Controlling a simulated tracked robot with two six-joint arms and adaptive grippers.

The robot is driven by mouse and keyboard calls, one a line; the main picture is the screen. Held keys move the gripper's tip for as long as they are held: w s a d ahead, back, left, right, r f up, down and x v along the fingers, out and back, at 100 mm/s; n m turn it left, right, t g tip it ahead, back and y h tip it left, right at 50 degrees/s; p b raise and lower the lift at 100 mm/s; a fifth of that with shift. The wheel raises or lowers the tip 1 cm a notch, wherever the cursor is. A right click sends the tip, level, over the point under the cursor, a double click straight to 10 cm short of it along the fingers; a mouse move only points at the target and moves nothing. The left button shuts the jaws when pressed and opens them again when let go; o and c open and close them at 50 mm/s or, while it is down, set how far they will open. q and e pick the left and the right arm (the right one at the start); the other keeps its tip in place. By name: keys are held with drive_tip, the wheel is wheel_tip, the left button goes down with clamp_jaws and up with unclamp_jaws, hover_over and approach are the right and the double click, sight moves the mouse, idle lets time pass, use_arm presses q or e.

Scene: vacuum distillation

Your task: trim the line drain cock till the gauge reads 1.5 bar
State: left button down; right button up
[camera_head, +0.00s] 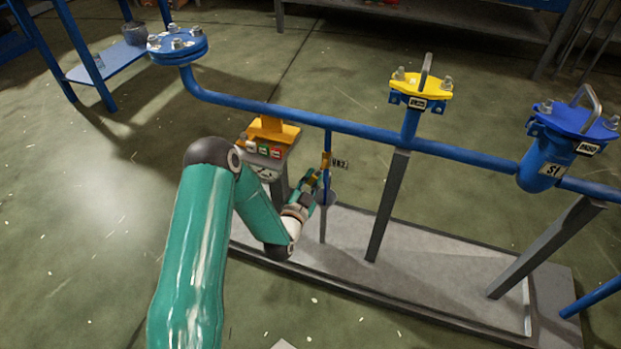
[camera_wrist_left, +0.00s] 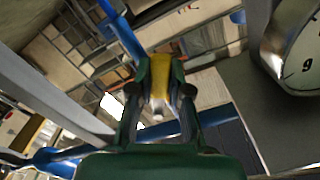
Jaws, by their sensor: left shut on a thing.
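The line drain cock (camera_head: 326,159) is a small brass-yellow fitting on a thin blue pipe dropping from the main line, beside a small tag. My left gripper (camera_head: 318,182) is at the cock, just below the main pipe. In the left wrist view the gripper (camera_wrist_left: 160,90) is shut on the cock's yellow handle (camera_wrist_left: 161,74), which sits between both fingers. A round white gauge (camera_head: 264,172) shows on the post to the left; part of its dial (camera_wrist_left: 300,50) shows in the wrist view. Its needle and reading cannot be made out. My right gripper is not in view.
The blue main pipe (camera_head: 270,108) runs across, with a yellow-capped branch (camera_head: 420,85) and a blue-capped one (camera_head: 575,118) at right. Grey support posts (camera_head: 388,205) rise from the metal base (camera_head: 430,275).

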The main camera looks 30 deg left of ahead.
use_arm(q)
drive_tip(key=shift+a+m+b, duration=0.2)
drive_tip(key=shift+m+b, duration=0.5)
drive_tip(key=shift+b, duration=0.35)
drive_tip(key=shift+r, duration=0.1)
drive_tip(key=shift+r+m, duration=0.1)
drive_tip(key=shift+m, duration=0.2)
drive_tip(key=c, duration=1.1)
unclamp_jaws()
drive_tip(key=shift+s, duration=0.1)
drive_tip(key=v, duration=1.2)
drive_tip(key=shift+a, duration=0.1)
